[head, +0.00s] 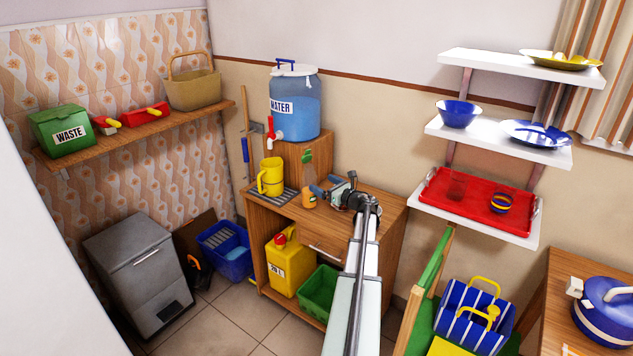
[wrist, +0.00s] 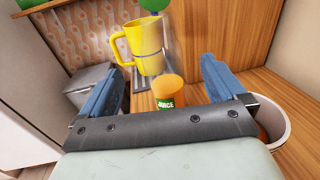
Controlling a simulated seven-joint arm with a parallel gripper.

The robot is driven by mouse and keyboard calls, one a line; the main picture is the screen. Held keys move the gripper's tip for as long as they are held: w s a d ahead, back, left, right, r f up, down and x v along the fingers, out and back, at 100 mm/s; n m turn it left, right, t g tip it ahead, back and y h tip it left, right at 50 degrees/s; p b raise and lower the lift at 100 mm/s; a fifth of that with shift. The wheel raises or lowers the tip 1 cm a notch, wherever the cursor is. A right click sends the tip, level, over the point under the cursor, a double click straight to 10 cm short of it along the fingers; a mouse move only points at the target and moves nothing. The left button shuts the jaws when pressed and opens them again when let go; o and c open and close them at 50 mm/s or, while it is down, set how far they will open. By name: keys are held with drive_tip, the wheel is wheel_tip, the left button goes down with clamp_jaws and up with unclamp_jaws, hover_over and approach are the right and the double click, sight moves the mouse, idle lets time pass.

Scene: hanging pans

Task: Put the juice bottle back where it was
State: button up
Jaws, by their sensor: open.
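The juice bottle (head: 309,193) stands upright on the wooden cabinet top (head: 378,214). It has an orange lower part and what looks like a clear upper part with a green cap. In the wrist view the orange part with its JUICE label (wrist: 167,94) shows between my blue fingers, partly hidden at the bottom by my gripper's dark bar. My gripper (head: 324,186) is open, with its fingertips just right of the bottle in the head view. The fingers are spread to either side of the bottle in the wrist view; I cannot tell whether they touch it.
A yellow jug (head: 270,177) stands left of the bottle on a grey slatted tray (head: 284,196). Behind is a wooden box (head: 300,152) bearing the blue water container (head: 296,103). A white-rimmed round container (wrist: 284,118) is close right of my gripper. Wall shelves stand further right.

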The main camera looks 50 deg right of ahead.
drive_tip(key=shift+s+a, duration=0.15)
drive_tip(key=shift+s, duration=0.8)
idle(0.5)
